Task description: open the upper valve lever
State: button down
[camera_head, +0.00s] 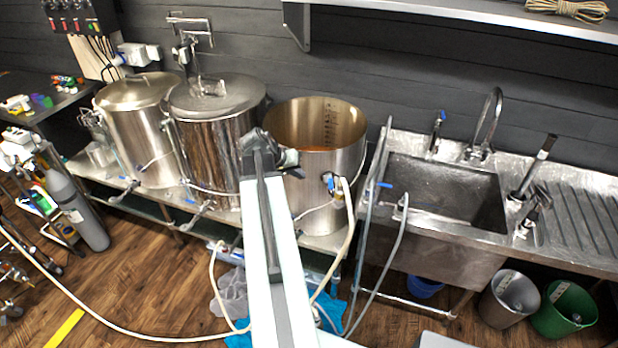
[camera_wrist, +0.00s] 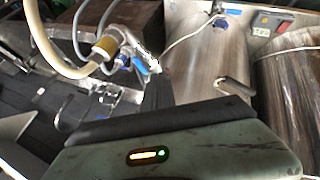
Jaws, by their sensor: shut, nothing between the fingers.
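A pale hose (camera_head: 348,215) hangs from this valve. In the wrist view the blue lever (camera_wrist: 140,65) shows beside the brass hose fitting (camera_wrist: 105,47), close to the dark fingers of my gripper (camera_wrist: 157,85). In the head view my gripper (camera_head: 289,160) is in front of the kettle, left of and a little above the lever. It is shut and empty. I cannot tell whether it touches the lever.
Two lidded kettles (camera_head: 215,135) stand to the left on the metal bench. A sink (camera_head: 445,190) with grey hoses is at right, with another blue lever (camera_head: 384,185) at its left edge. The pale hose runs down to the floor and a blue cloth (camera_head: 335,310).

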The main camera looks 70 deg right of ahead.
jog(key=s+d+f+b, duration=0.6)
jog(key=f, duration=0.1)
jog(key=shift+s, duration=0.1)
jog(key=shift+s+d, duration=0.1)
jog(key=shift+s, duration=0.75)
jog(key=w+a+r+p, duration=0.5)
jog(key=a+r+p, duration=0.3)
jog(key=shift+w, duration=0.25)
